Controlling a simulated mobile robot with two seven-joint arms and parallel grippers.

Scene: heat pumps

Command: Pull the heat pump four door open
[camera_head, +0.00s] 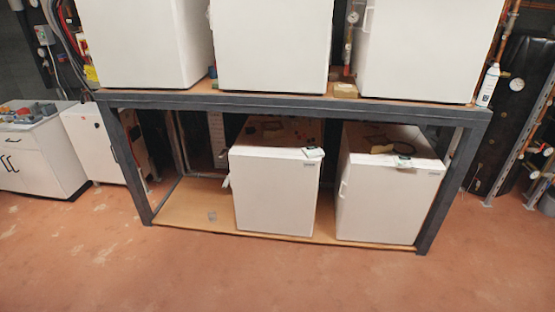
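Several white box-shaped heat pumps stand on a dark metal rack. Two stand on the lower shelf: a middle one (275,193) and a right one (388,203). Both have flat front doors that look shut, and small items lie on their tops. On the upper shelf are a left unit (138,45), a middle unit (271,48) and a right unit (428,50), all cut off by the top edge. I cannot tell which one is number four. Neither of my grippers shows in the head view.
Dark rack legs stand at left (127,165) and right (447,190). A white cabinet (40,160) stands at far left. A spray can (488,86) stands at the upper right. The reddish floor (250,275) in front is clear.

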